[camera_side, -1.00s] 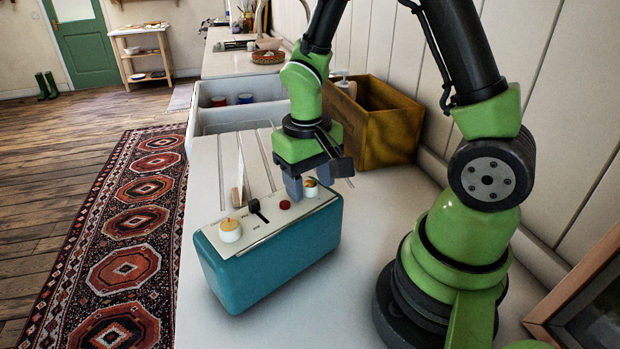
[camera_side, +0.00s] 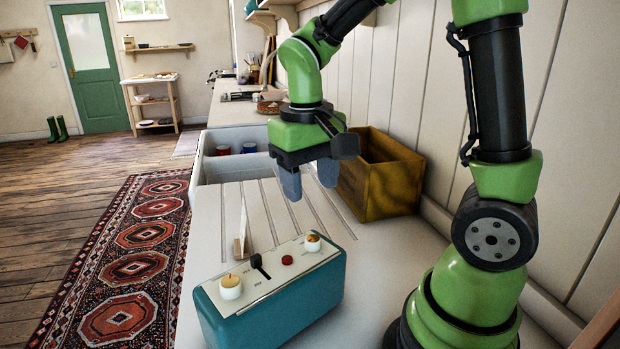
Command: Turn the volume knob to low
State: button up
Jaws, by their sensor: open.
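A teal box (camera_side: 285,310) with a cream top panel stands on the white counter. At the left end of its panel is a large cream knob (camera_side: 231,291) with a yellowish top. At the right end is a smaller white knob (camera_side: 312,243) with an orange-brown top. Between them are a black lever (camera_side: 260,266) and a red button (camera_side: 287,260). I cannot read the labels, so I cannot tell which knob is the volume knob.
A wooden crate (camera_side: 385,188) stands behind to the right, against the panelled wall. A thin upright board (camera_side: 242,225) stands behind the box. A white sink (camera_side: 225,168) lies farther back. Grooved counter (camera_side: 300,212) behind the box is mostly bare.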

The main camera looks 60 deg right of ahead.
aim_at(314, 238)
jog(key=f+n, duration=1)
jog(key=shift+s+d, duration=0.15)
jog(key=shift+d, duration=0.15)
dwell(0.5)
jog(key=c, duration=0.9)
